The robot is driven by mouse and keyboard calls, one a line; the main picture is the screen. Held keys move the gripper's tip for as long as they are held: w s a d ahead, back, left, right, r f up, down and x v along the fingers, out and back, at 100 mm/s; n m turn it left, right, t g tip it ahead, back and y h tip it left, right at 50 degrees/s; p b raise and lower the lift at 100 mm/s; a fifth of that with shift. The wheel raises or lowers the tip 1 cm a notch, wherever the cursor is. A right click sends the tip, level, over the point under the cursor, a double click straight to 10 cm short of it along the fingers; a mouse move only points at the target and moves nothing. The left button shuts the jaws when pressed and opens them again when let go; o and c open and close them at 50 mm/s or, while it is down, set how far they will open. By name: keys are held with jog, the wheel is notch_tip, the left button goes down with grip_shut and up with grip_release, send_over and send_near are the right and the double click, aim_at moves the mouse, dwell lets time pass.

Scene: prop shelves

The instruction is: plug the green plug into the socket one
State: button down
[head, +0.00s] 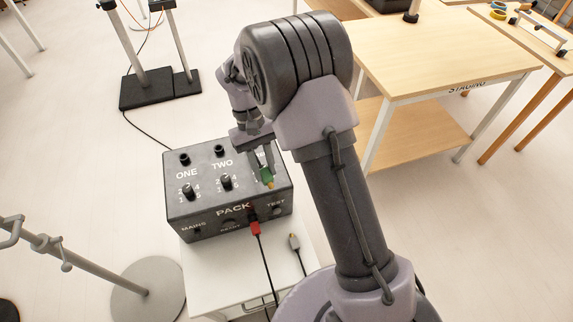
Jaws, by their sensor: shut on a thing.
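The dark power pack box (228,211) stands on a white stand, with white labels on its top and front. Socket one (184,159) is a black round socket at the back left of its top, above the label ONE, and it looks empty. Socket two (219,151) is to its right. My gripper (265,172) points down over the right part of the box top and is shut on the green plug (266,176). The plug's lower tip looks yellowish. I cannot tell whether it touches the box. My arm hides the back right of the box top.
A red plug (254,228) with a dark cable is at the box front. A grey plug (294,242) lies on the white stand (222,287). Knobs stick up from the box top. A wooden table (440,50) stands at the right and a metal stand (145,280) at the left.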

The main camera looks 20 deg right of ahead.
jog(key=w+a+f+n+t+y+b, duration=0.1)
jog(key=w+a+n+t+y+b, duration=0.7)
jog(key=w+a, duration=1.3)
jog(key=shift+s+a+f+n+t+y+p, duration=0.15)
jog(key=shift+s+f+n+t+y+p, duration=0.2)
jog(key=shift+f+p, duration=0.5)
jog(key=shift+s+a+f+n+t+y+p, duration=0.1)
jog(key=shift+a+f+n+y+p, duration=0.3)
jog(key=shift+f, duration=0.8)
jog(key=shift+s+d+f+n+t+y+p, duration=0.15)
jog(key=shift+f+n+t+y+p, duration=0.1)
jog(key=shift+f+y+p, duration=0.6)
jog(key=shift+a+f+h+b, duration=0.1)
jog(key=shift+f+h+b, duration=0.1)
jog(key=shift+h+b, duration=0.15)
jog(key=shift+f+b, duration=0.2)
jog(key=shift+b, duration=1.65)
jog(key=shift+f, duration=1.05)
